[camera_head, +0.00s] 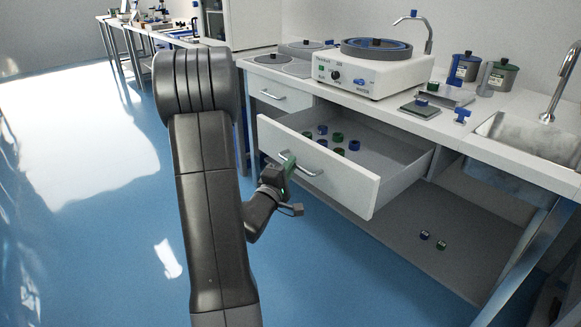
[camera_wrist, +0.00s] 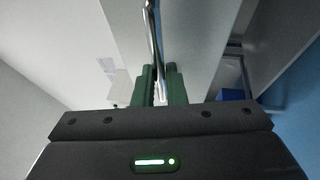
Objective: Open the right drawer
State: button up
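The right drawer (camera_head: 345,184) is pulled well out of the white bench, its inside showing. Its metal bar handle (camera_head: 310,172) is on the front panel. My gripper (camera_head: 287,164) is at the left part of this handle. In the wrist view, the green fingers of my gripper (camera_wrist: 160,86) lie on both sides of the handle bar (camera_wrist: 153,35) and look shut on it. Part of the handle is hidden behind the fingers.
Several small green and blue pieces (camera_head: 338,137) lie in the open drawer. A closed left drawer (camera_head: 279,93) is beside it. A polishing machine (camera_head: 372,72) and a sink (camera_head: 535,140) are on the bench. The blue floor (camera_head: 330,270) in front is clear.

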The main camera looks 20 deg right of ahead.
jog(key=o, duration=0.4)
jog(key=p+v, duration=0.1)
jog(key=v, duration=1.3)
jog(key=shift+p, duration=0.3)
jog(key=shift+d, duration=0.1)
jog(key=b+x, duration=0.1)
jog(key=x, duration=1.3)
jog(key=shift+r, duration=0.1)
